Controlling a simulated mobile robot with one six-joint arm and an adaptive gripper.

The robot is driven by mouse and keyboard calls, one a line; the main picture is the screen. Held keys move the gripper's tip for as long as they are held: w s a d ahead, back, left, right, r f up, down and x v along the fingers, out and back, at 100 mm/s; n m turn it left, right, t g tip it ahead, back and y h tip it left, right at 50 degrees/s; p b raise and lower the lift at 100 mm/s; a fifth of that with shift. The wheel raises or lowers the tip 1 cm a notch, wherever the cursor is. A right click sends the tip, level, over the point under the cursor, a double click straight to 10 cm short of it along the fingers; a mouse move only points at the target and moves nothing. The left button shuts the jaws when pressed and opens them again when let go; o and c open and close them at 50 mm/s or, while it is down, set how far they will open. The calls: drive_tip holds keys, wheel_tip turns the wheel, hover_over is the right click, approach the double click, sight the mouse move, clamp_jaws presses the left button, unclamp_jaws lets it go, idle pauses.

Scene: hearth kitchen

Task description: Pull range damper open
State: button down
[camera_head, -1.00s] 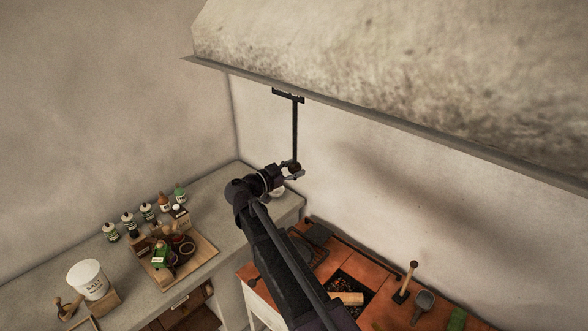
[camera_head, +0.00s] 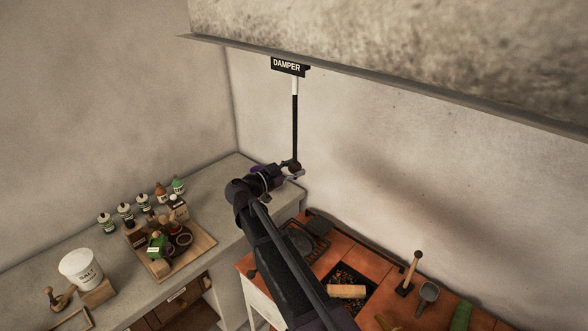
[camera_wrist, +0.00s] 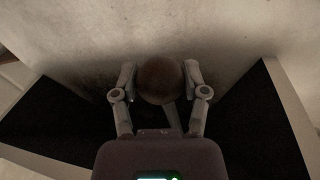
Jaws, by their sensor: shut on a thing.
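The damper rod (camera_head: 295,125) hangs straight down from a black plate lettered DAMPER (camera_head: 287,67) under the hood's edge. A white section (camera_head: 295,86) of the rod shows just below the plate, with dark rod under it. A round knob (camera_head: 295,167) ends the rod. My gripper (camera_head: 294,171) is shut on the knob. In the wrist view the knob (camera_wrist: 159,80) is a brown ball between the two grey fingers, one on each side.
The plastered hood (camera_head: 400,55) overhangs the upper right. Air left of the rod is clear.

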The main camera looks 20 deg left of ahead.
drive_tip(key=shift+d+f, duration=0.1)
drive_tip(key=shift+f, duration=0.05)
drive_tip(key=shift+c, duration=0.6)
unclamp_jaws()
drive_tip(key=v, duration=1.2)
